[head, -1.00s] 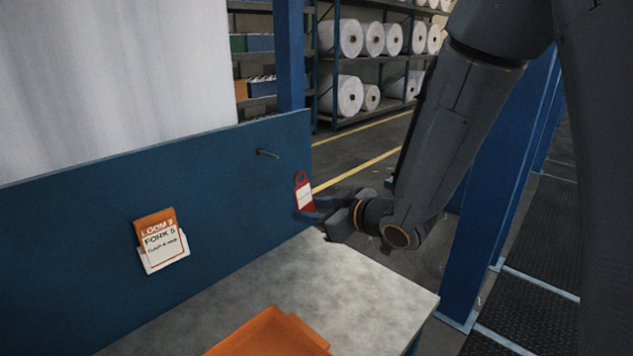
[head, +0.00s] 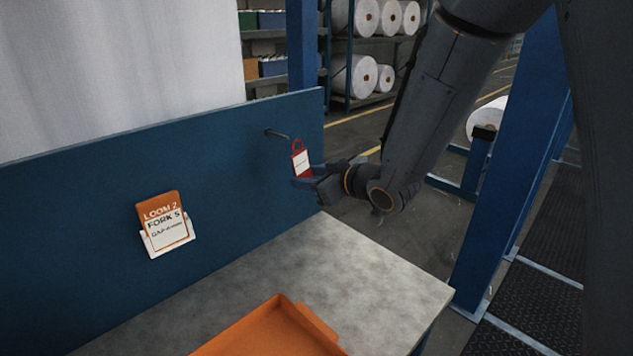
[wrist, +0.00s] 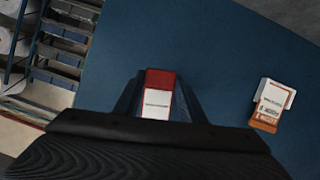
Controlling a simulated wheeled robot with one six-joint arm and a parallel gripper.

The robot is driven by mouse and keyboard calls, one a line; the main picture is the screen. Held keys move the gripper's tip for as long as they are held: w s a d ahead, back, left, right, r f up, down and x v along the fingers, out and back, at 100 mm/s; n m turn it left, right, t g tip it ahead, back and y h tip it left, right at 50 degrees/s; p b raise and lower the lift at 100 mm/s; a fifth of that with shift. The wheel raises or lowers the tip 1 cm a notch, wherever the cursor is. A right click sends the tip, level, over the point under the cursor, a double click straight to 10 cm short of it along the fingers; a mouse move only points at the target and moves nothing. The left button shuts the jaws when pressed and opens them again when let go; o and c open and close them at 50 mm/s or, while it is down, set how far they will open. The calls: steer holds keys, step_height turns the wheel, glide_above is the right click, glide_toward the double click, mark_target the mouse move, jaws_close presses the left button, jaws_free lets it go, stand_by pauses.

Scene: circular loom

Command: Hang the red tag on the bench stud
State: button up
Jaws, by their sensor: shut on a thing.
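The red tag (head: 300,163) has a white label and a loop at its top. My gripper (head: 305,180) is shut on its lower part and holds it upright, above the bench's right end. In the wrist view the tag (wrist: 158,92) sits between the two fingers (wrist: 158,100). The bench stud (head: 276,134) is a thin grey peg standing out from the blue back panel (head: 235,190). The tag's loop shows close to the stud's free end, just right of and below it. I cannot tell whether they touch. The stud is not visible in the wrist view.
An orange and white card in a holder (head: 166,225) is on the panel; it also shows in the wrist view (wrist: 271,105). An orange tray (head: 270,330) lies on the grey bench top (head: 370,265). A blue post (head: 510,170) stands right of my arm.

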mark_target(303, 170)
steer(key=shift+w+a, duration=0.45)
steer(key=shift+a, duration=0.15)
steer(key=shift+d, duration=0.1)
steer(key=shift+r, duration=0.1)
steer(key=shift+r, duration=0.2)
steer(key=shift+f, duration=0.1)
steer(key=shift+w+a, duration=0.45)
steer(key=shift+a, duration=0.05)
stand_by(0.3)
steer(key=shift+w+a, duration=0.2)
steer(key=shift+a, duration=0.1)
steer(key=shift+w+a, duration=0.1)
stand_by(0.4)
